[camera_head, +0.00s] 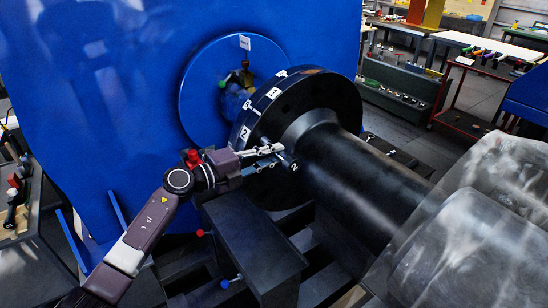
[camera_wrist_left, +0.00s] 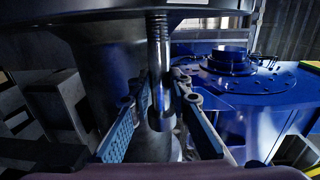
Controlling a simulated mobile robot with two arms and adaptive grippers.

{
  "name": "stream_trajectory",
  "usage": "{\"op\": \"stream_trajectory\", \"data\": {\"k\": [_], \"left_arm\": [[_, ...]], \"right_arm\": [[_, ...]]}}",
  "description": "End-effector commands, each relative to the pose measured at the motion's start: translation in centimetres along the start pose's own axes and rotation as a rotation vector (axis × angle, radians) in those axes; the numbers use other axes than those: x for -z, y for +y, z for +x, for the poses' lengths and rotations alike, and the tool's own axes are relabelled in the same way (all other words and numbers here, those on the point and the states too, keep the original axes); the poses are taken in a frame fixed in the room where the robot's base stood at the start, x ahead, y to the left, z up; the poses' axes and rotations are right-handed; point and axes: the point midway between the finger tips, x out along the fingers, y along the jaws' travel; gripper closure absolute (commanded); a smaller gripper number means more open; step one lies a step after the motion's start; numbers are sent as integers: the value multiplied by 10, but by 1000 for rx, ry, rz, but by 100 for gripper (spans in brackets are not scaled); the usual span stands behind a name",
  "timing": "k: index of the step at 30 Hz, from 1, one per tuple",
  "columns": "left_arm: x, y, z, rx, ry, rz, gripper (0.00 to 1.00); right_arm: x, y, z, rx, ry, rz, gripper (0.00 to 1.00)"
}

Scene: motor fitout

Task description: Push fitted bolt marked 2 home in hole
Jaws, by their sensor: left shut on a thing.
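The black flange (camera_head: 338,96) on the thick shaft (camera_head: 362,180) has white tags on its rim, among them 1 and 2 (camera_head: 245,131). My left gripper (camera_head: 277,157) is at the flange's near side, below the rim tag 2. It is shut on the bolt marked 2 (camera_head: 294,165), whose dark end shows its number. In the left wrist view, the bolt (camera_wrist_left: 160,75) stands between the two fingers (camera_wrist_left: 160,108), with its threaded part at the top beside the dark flange. The hole for it is hidden, so how deep the bolt sits cannot be told.
A blue motor housing (camera_head: 110,90) with a round blue plate (camera_head: 203,88) stands behind the flange. A dark block stand (camera_head: 250,240) is below my gripper. Clear, see-through cylinders (camera_head: 470,230) fill the lower right. Benches with tools (camera_head: 405,85) stand farther back.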

Motion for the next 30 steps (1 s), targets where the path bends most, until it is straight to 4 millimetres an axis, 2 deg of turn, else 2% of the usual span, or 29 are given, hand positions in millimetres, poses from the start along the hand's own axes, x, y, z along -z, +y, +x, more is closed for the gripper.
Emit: {"op": "stream_trajectory", "data": {"k": [30], "left_arm": [[-24, -4, 0, 7, -1, 2, 100]], "right_arm": [[-2, -1, 19, 1, 0, 1, 50]]}}
